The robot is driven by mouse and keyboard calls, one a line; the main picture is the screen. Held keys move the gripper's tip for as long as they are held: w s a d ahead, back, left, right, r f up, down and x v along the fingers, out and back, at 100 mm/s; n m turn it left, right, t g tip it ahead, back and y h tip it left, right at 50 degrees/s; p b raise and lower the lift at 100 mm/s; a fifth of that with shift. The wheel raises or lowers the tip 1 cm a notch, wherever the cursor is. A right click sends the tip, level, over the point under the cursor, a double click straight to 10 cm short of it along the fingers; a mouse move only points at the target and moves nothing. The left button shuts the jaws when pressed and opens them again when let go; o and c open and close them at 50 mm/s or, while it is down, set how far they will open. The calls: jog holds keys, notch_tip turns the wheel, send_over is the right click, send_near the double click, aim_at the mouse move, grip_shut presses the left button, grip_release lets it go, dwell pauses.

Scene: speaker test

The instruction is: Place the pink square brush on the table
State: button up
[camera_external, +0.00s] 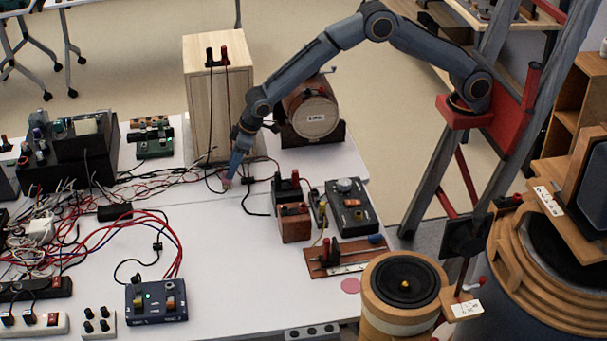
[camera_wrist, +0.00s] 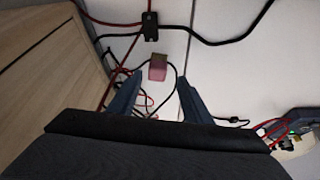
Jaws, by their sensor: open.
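The pink square brush (camera_wrist: 157,67) shows in the wrist view as a small pink block on the white table (camera_wrist: 215,65), just beyond my fingertips and roughly centred between them. A dark cable loops around beside it. My gripper (camera_wrist: 159,80) is open, its two blue-grey fingers apart with nothing visibly held. In the external view my gripper (camera_external: 231,172) points down close to the table, right of the wooden box's lower front. A small pinkish patch at its tip looks like the brush (camera_external: 227,183), partly hidden by the fingers.
A tall wooden speaker box (camera_external: 218,100) stands beside my gripper, and a round brown speaker (camera_external: 310,110) stands behind to the right. Red and black cables (camera_external: 150,183) run across the table nearby. A dark control box (camera_external: 352,207) stands right. The front middle of the table (camera_external: 235,255) is clear.

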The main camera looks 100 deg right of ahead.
jog(key=s+r+g, duration=0.1)
jog(key=s+r, duration=0.2)
jog(key=s, duration=0.9)
jog(key=s+r+n+g, duration=0.1)
jog(key=s+r, duration=0.3)
jog(key=s, duration=0.8)
jog(key=shift+s+d+r, duration=0.15)
jog(key=shift+s+d, duration=0.05)
jog(key=shift+s, duration=0.1)
jog(key=shift+o, duration=0.3)
jog(key=s+n+g, duration=0.1)
jog(key=s+g, duration=0.1)
jog(key=s, duration=2.2)
jog(key=shift+f+y, duration=0.25)
jog(key=shift+y, duration=0.15)
jog(key=shift+a, duration=0.1)
